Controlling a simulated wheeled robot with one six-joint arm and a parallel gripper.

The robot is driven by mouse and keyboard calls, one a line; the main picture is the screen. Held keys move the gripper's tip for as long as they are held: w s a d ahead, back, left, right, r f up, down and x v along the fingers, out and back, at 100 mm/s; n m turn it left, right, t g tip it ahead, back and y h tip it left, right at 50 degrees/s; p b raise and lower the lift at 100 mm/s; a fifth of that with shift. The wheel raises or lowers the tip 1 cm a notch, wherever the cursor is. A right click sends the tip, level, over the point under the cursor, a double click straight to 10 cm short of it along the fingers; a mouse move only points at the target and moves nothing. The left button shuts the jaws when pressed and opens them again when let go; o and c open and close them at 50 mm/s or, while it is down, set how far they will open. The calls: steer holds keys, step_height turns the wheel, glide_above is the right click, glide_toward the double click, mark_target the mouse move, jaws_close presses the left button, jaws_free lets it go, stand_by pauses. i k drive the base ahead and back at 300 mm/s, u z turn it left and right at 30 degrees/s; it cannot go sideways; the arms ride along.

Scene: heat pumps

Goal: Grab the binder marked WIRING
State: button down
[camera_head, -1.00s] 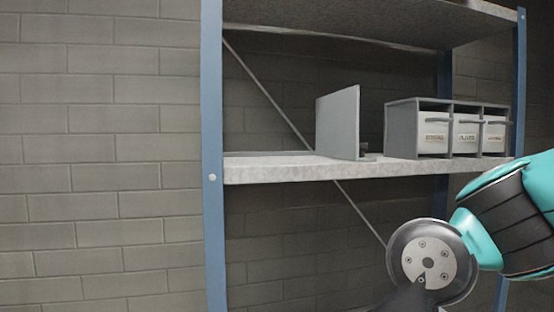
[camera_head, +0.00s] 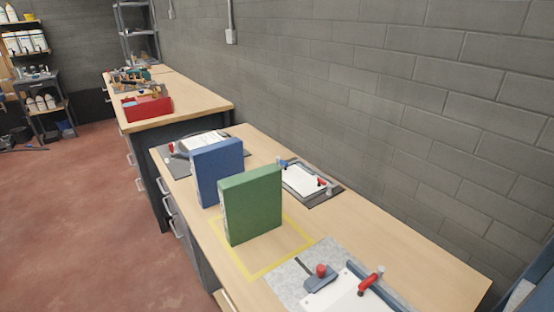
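A green binder (camera_head: 252,207) stands upright on the near wooden bench (camera_head: 408,234), inside or at the edge of a yellow taped outline (camera_head: 262,272). A blue binder (camera_head: 217,170) stands upright just behind it, partly hidden by the green one. Their spines face left and are seen at a steep angle, so I cannot read any marking on either. My gripper is not in view.
Clipboards and papers (camera_head: 301,181) lie behind the binders, and a grey mat (camera_head: 290,281) with red-handled tools lies in front. A farther bench holds a red toolbox (camera_head: 147,105). A block wall runs along the right; the red floor (camera_head: 70,200) at left is clear.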

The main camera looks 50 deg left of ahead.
mark_target(210, 164)
steer(key=k, duration=0.45)
steer(key=u, duration=2.35)
steer(key=k, duration=0.3)
steer(key=u, duration=0.8)
steer(key=i, duration=4.6)
